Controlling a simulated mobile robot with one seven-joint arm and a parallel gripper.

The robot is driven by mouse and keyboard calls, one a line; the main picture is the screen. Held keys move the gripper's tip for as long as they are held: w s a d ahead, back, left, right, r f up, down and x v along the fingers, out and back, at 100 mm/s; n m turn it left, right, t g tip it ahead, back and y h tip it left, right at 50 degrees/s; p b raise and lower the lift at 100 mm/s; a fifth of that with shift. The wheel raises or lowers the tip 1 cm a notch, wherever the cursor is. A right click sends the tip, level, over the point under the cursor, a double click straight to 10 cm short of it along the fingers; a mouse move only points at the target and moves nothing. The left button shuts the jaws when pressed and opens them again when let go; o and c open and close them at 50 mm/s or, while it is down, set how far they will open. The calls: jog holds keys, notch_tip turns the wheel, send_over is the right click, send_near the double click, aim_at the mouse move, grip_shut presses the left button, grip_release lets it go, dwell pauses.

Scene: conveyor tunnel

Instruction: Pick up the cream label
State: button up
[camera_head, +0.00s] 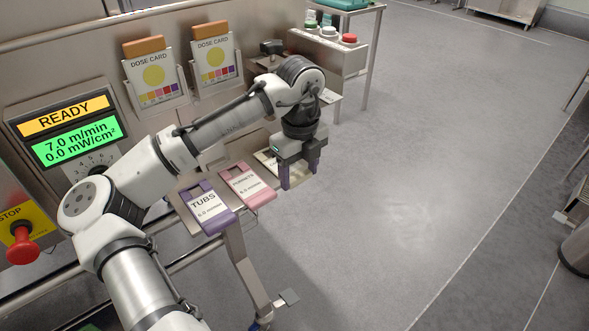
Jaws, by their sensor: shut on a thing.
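The cream label (266,160) is at the right end of a row of label plates, past the pink label (248,184) and the purple label (207,205). Only its left part, with a few dark letters, shows; my gripper hides the rest. My gripper (299,174) points down at the cream label's right end, with its two purple-grey fingers on either side of it. It is shut on the cream label. I cannot tell whether the label is lifted from its holder.
Two dose cards (155,76) stand in holders on the panel behind my arm. A READY display (66,128) and a red stop button (20,245) are at the left. The floor at right is open.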

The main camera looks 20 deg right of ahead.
jog(key=shift+s+d+r, duration=0.15)
jog(key=shift+s+r, duration=0.2)
jog(key=shift+r, duration=0.05)
notch_tip(320, 180, up, 6)
jog(key=shift+r, duration=0.1)
jog(key=s+d+b, duration=0.1)
jog(key=s+d, duration=0.2)
jog(key=s, duration=0.6)
jog(key=s+d+b, duration=0.1)
jog(key=s+d, duration=0.2)
jog(key=s, duration=0.6)
jog(key=shift+d, duration=0.25)
jog(key=shift+o, duration=1.3)
jog(key=c, duration=0.7)
